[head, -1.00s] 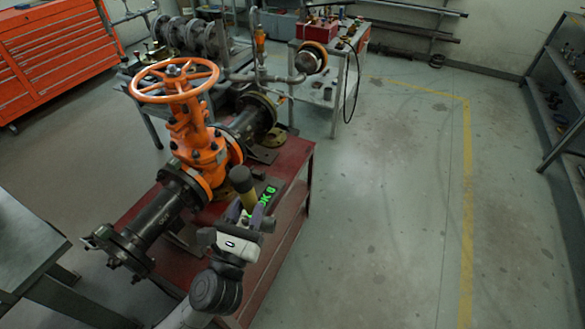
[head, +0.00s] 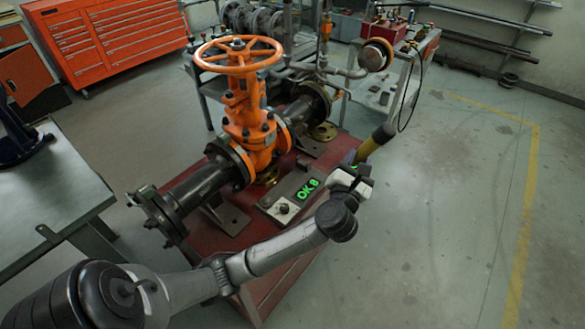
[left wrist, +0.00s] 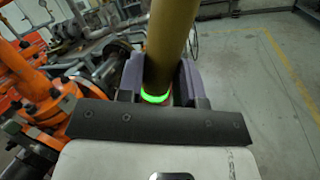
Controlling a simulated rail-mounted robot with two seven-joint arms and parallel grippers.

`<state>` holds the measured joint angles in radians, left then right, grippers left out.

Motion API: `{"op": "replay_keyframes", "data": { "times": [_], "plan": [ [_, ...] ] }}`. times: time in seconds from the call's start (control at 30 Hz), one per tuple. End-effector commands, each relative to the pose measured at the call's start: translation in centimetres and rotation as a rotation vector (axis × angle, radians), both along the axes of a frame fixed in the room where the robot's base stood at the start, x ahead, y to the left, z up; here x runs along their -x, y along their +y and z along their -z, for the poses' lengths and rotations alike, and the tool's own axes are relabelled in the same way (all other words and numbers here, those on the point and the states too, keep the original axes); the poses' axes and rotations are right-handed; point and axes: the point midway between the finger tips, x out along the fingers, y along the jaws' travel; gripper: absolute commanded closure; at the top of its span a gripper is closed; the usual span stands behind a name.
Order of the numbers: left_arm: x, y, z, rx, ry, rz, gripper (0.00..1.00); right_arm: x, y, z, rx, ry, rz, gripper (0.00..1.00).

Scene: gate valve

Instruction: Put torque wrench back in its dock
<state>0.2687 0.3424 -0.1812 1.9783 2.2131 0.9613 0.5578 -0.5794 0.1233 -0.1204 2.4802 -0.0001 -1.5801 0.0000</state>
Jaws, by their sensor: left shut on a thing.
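My left gripper (head: 357,170) is shut on the yellow torque wrench (head: 373,145), past the right edge of the red bench in the head view. The wrench slants up and right, with a dark end. In the left wrist view the yellow shaft (left wrist: 172,40) stands between the two purple-grey fingers (left wrist: 160,85), with a lit green ring at their level. A grey unit on the bench has a green display (head: 308,187) reading about "OK 8" and a knob (head: 284,206). I cannot make out which part is the dock. My right gripper is not in view.
The orange gate valve (head: 247,115) with its handwheel and dark flanged pipe stands on the red bench (head: 270,250), left of my gripper. A steel table (head: 60,205) is at left. A loaded cart (head: 385,95) stands behind. The floor at right is clear.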

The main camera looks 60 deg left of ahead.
Motion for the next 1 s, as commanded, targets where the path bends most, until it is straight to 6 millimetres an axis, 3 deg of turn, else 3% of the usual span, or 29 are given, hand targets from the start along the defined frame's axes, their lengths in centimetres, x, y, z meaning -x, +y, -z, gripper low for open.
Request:
{"op": "replay_keyframes", "data": {
  "times": [0.03, 0.2, 0.4, 0.5, 0.73, 1.0],
  "plan": [
    [-0.6, 2.4, 1.3, -0.042, 0.048, -0.095, 1.0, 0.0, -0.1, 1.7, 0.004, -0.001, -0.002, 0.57],
    [-1.2, 10.0, 4.4, -0.17, 0.312, -0.406, 1.0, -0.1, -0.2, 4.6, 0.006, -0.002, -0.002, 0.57],
    [-0.2, 17.6, 8.8, -0.23, 0.684, -0.719, 1.0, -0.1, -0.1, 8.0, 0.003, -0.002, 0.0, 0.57],
    [0.7, 20.3, 11.3, -0.222, 0.853, -0.839, 1.0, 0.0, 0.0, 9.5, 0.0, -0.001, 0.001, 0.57],
    [2.5, 23.7, 16.0, -0.161, 1.116, -1.013, 1.0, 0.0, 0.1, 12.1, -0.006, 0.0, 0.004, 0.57],
    [3.5, 24.8, 18.3, -0.115, 1.225, -1.082, 1.0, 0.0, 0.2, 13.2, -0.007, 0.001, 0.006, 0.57]
  ]
}}
